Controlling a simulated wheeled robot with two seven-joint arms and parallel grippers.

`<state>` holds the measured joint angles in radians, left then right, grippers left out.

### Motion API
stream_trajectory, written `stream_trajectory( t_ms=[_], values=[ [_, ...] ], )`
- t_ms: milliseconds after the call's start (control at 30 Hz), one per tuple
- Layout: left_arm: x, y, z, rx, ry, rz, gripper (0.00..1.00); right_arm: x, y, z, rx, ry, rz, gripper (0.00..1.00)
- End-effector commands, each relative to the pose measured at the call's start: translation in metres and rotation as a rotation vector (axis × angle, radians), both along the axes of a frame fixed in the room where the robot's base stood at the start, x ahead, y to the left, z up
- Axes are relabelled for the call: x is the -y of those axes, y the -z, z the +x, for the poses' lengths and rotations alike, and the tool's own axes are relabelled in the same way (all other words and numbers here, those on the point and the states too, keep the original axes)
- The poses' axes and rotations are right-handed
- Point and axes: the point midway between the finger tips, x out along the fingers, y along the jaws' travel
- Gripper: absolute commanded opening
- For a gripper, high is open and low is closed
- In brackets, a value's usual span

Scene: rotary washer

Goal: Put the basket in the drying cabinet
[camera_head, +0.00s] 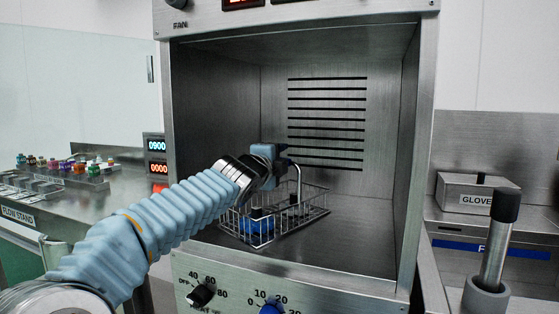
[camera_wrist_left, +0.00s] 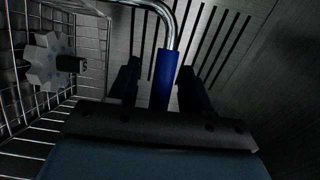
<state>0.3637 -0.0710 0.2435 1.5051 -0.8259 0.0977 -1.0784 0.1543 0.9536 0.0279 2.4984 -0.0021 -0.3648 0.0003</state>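The wire basket (camera_head: 318,208) is inside the drying cabinet (camera_head: 421,140), low at the front left of its chamber, and looks upright on the floor. A bent metal handle (camera_head: 298,180) rises from it. A blue part (camera_head: 257,226) lies inside the basket, and the left wrist view shows a pale gear-shaped part (camera_wrist_left: 45,62). My left gripper (camera_head: 277,160) is at the top of the handle. In the left wrist view its two dark fingers stand either side of the handle's blue grip (camera_wrist_left: 164,80), with a gap visible, so it looks open around it. My right gripper is out of view.
The cabinet's side walls and top edge frame my left arm. Its back wall has dark slots (camera_head: 327,122). The chamber floor right of the basket is free. A glove box (camera_head: 475,194) and a black-capped metal post (camera_head: 497,240) stand at right, a flow stand (camera_head: 25,217) at left.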

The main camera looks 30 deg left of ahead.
Motion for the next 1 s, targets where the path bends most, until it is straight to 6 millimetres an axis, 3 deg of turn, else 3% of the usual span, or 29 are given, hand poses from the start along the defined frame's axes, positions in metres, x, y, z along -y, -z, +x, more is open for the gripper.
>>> stream_trajectory(
  t_ms=[333,800,1000],
  values=[
    [0.001,-0.005,-0.002,0.001,0.000,0.001,0.48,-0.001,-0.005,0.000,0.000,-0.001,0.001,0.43],
    [0.021,-0.003,-0.098,0.003,0.002,-0.001,0.48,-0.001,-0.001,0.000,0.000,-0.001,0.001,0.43],
    [0.024,-0.003,-0.116,0.000,0.000,-0.001,0.48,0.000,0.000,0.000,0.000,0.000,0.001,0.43]
  ],
)
